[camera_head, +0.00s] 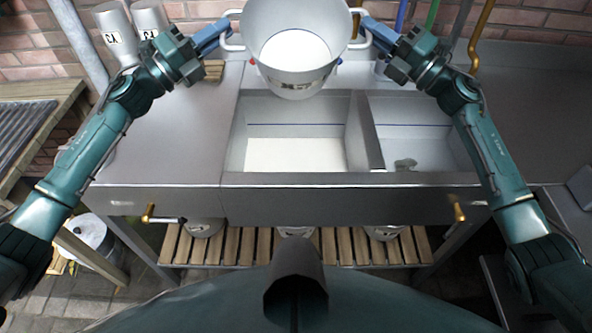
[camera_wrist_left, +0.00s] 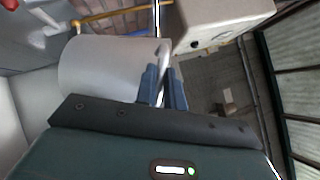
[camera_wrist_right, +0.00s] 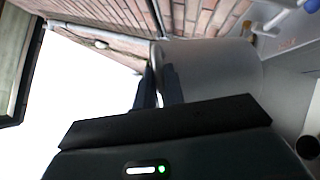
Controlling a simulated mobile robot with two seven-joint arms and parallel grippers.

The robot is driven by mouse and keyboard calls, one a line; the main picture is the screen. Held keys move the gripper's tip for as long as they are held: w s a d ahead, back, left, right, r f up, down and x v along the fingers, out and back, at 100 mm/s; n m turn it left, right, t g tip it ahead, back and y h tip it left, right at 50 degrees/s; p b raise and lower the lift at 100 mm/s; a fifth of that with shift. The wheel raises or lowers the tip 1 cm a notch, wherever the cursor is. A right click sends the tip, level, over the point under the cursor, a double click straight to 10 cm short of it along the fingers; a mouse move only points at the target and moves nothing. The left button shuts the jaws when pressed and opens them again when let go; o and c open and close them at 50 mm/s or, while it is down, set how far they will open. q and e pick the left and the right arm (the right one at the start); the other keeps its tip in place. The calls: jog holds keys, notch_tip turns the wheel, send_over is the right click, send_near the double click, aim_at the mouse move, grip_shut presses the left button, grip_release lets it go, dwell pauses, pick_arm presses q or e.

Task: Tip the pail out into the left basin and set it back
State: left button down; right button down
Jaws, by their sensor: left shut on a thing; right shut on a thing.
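The pail (camera_head: 297,82) is a light grey vessel with a side handle at each end. In the head view it is held up above the back of the sink, its mouth facing my camera and a pale inside showing. My left gripper (camera_head: 222,32) is shut on its left handle, and my right gripper (camera_head: 372,30) is shut on its right handle. The pail's wall also shows in the left wrist view (camera_wrist_left: 100,72) and the right wrist view (camera_wrist_right: 215,68). The left basin (camera_head: 290,153) lies below and in front of the pail, with a white surface low inside it and a blue line on its wall.
Two marked churns (camera_head: 115,35) stand at the back left. Coloured pipes (camera_head: 432,18) run up the brick wall. Several vessels (camera_head: 205,227) sit on the slatted shelf (camera_head: 255,245) below.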

pick_arm(q)
jog(key=shift+d+r+m, duration=0.1)
jog(key=shift+r+m, duration=0.05)
jog(key=shift+m, duration=0.15)
pick_arm(e)
jog(key=shift+a+r+n+y, duration=0.1)
jog(key=shift+r+n+y, duration=0.05)
jog(key=shift+n+y, duration=0.15)
pick_arm(q)
jog(key=shift+m+g+h, duration=0.4)
jog(key=shift+m+h, duration=1)
jog(key=shift+m, duration=0.3)
pick_arm(e)
jog(key=shift+n+g+y, duration=0.5)
jog(key=shift+n+y, duration=0.6)
jog(key=shift+n, duration=0.6)
jog(key=shift+s, duration=0.1)
pick_arm(q)
jog(key=m+g+h, duration=0.2)
jog(key=m, duration=0.2)
pick_arm(e)
jog(key=n+g+y, duration=0.2)
jog(key=n, duration=0.2)
jog(key=shift+y, duration=0.3)
pick_arm(q)
jog(key=shift+m+h, duration=0.3)
pick_arm(e)
jog(key=shift+n, duration=0.3)
